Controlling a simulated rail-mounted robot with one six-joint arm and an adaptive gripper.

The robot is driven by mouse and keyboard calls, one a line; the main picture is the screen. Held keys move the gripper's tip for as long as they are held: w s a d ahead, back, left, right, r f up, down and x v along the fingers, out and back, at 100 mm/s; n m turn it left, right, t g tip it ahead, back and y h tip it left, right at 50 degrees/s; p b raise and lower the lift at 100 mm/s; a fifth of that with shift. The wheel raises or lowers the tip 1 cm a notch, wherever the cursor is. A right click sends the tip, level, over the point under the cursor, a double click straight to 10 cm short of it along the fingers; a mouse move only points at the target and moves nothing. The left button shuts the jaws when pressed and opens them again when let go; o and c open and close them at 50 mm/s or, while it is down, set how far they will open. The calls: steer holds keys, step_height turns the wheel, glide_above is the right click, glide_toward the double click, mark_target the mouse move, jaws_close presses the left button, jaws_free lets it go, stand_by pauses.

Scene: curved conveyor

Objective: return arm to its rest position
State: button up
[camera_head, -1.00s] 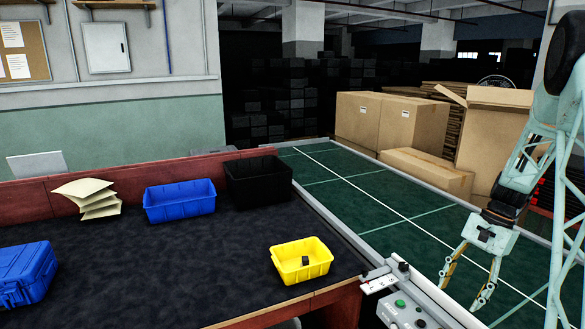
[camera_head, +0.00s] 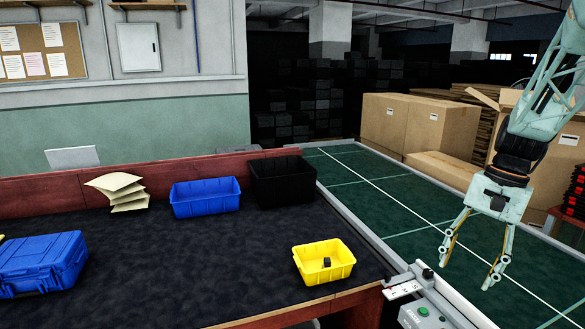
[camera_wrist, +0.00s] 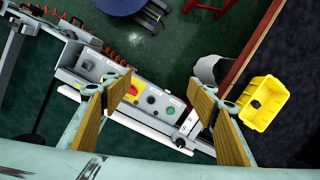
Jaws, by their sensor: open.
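My gripper (camera_head: 468,268) hangs over the green conveyor (camera_head: 372,194) at the right of the head view, fingers pointing down. Its two fingers are apart with nothing between them. In the wrist view, my gripper (camera_wrist: 166,92) shows its tan finger pads spread wide above the control box (camera_wrist: 140,98) at the conveyor's edge. My arm rises from the gripper to the upper right corner of the head view.
A yellow bin (camera_head: 311,270) with a small dark object (camera_head: 327,263) inside stands near the table's (camera_head: 160,265) right edge. Blue (camera_head: 206,208) and black bins (camera_head: 264,188), a blue case (camera_head: 38,272) and folded paper (camera_head: 118,189) are further left. Cardboard boxes (camera_head: 403,125) stand behind the conveyor.

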steer(key=s+a+r+n+t+h, duration=0.15)
steer(key=s+a+r+n, duration=0.35)
steer(key=s+a+r, duration=0.9)
steer(key=s+a+r+n+t, duration=0.1)
steer(key=s+a+n, duration=0.1)
steer(key=s+a, duration=0.3)
steer(key=s+a+r+n+t, duration=0.1)
steer(key=s+a, duration=0.4)
steer(key=s, duration=0.7)
steer(key=shift+s+n+t, duration=0.25)
steer(key=shift+n+t, duration=0.2)
steer(key=shift+n, duration=0.45)
steer(key=shift+h, duration=0.25)
